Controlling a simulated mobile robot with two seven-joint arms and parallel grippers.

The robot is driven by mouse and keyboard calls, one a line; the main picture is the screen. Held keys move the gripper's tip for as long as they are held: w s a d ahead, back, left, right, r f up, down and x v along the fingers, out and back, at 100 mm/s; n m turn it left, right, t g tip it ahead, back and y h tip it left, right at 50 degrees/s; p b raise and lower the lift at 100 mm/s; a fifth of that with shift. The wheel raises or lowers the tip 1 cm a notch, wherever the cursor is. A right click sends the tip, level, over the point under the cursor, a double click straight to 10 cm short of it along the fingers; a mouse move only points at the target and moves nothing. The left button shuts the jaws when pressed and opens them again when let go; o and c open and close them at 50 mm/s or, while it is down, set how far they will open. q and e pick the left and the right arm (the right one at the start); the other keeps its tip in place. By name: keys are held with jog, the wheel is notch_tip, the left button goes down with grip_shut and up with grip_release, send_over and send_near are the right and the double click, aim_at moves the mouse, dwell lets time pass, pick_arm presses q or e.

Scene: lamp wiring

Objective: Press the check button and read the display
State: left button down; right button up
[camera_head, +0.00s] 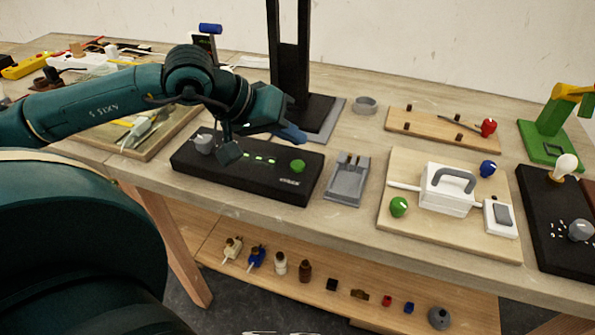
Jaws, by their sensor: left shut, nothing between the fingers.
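A long black box (245,181) lies on the table, left of the middle. On its top are a lit display (258,158) with several short green dashes, a round green button (298,166) near the right end, and a grey knob-like part (203,144) at the left end. My left gripper (292,135) is shut and empty. Its bluish fingertips appear just above and behind the green button in the picture, with a visible gap between them. Part of my left wrist covers some of the box's top.
A grey tray (347,182) stands right of the box. A dark upright stand (290,60) rises behind it. A wooden board (455,235) with a white handled device (447,190) lies farther right. A lower shelf (300,268) holds several small parts.

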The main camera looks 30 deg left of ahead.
aim_at(292, 166)
pick_arm(q)
jog(key=shift+f+b, duration=0.65)
jog(key=shift+f, duration=0.3)
jog(key=shift+f+b, duration=0.55)
jog(key=shift+b, duration=0.1)
jog(key=shift+f, duration=0.1)
pick_arm(e)
jog(key=shift+s+d+f+t, duration=0.25)
jog(key=shift+s+d+t, duration=0.05)
jog(key=shift+r, duration=0.1)
dwell(0.3)
pick_arm(q)
jog(key=shift+f+b, duration=0.4)
jog(key=shift+b, duration=0.4)
pick_arm(e)
jog(key=shift+f, duration=0.8)
pick_arm(q)
jog(key=shift+f+b, duration=0.4)
jog(key=shift+b, duration=0.2)
pick_arm(e)
jog(key=shift+f, duration=0.55)
pick_arm(q)
jog(key=shift+r+p, duration=0.4)
jog(key=shift+r, duration=0.4)
pick_arm(e)
jog(key=shift+r, duration=0.4)
